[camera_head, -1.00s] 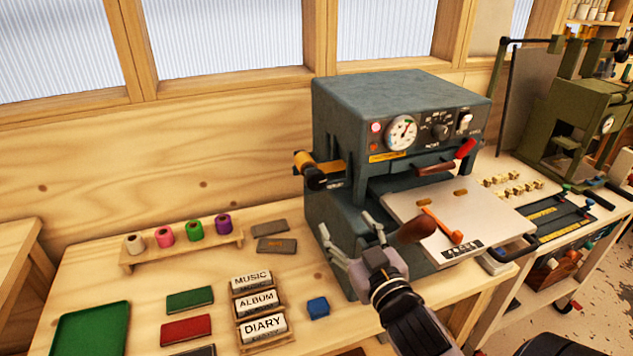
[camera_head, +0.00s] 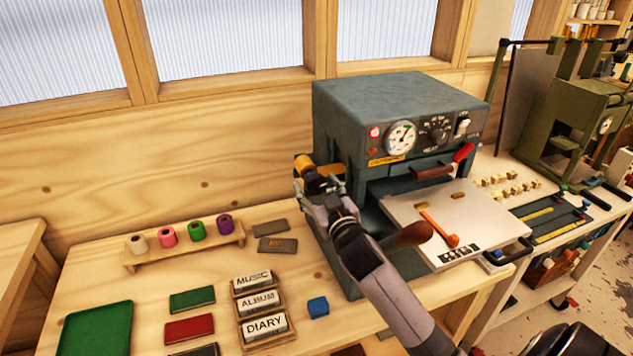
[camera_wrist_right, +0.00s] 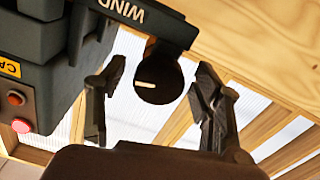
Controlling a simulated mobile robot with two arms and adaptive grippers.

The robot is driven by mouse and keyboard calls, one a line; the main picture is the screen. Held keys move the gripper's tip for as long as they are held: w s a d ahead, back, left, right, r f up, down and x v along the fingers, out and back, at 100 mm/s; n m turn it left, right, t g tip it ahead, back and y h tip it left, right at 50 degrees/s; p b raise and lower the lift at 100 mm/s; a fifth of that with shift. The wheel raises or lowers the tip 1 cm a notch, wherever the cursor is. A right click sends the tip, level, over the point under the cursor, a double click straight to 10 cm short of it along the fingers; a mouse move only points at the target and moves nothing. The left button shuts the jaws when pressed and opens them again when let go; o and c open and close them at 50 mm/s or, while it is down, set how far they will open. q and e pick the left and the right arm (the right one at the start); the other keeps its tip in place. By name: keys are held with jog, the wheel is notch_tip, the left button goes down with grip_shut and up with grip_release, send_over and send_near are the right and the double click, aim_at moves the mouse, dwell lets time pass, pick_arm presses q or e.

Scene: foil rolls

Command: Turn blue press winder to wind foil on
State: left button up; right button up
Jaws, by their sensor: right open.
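The blue-grey press (camera_head: 400,95) stands on the bench, with its winder (camera_head: 303,164) on the left side, orange foil showing there. In the right wrist view the winder knob (camera_wrist_right: 160,85) is dark and round with a pale mark, below an arm labelled WIND (camera_wrist_right: 125,10). My right gripper (camera_head: 318,188) is at the winder in the head view and partly hides it. In the wrist view its open fingers (camera_wrist_right: 155,105) stand on either side of the knob, with gaps visible between them and it. My left gripper is not in view.
A rack (camera_head: 190,255) with white, pink, green and purple foil rolls is at left. MUSIC, ALBUM and DIARY blocks (camera_head: 264,325), books, a blue cube (camera_head: 318,307) and a green tray (camera_head: 95,330) lie on the bench. The press's red-handled lever (camera_head: 462,152) and wooden handle (camera_head: 413,235) protrude.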

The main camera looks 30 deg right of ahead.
jog(key=shift+w+d, duration=0.1)
jog(key=shift+w, duration=0.4)
jog(key=shift+c, duration=0.6)
jog(key=c, duration=1.1)
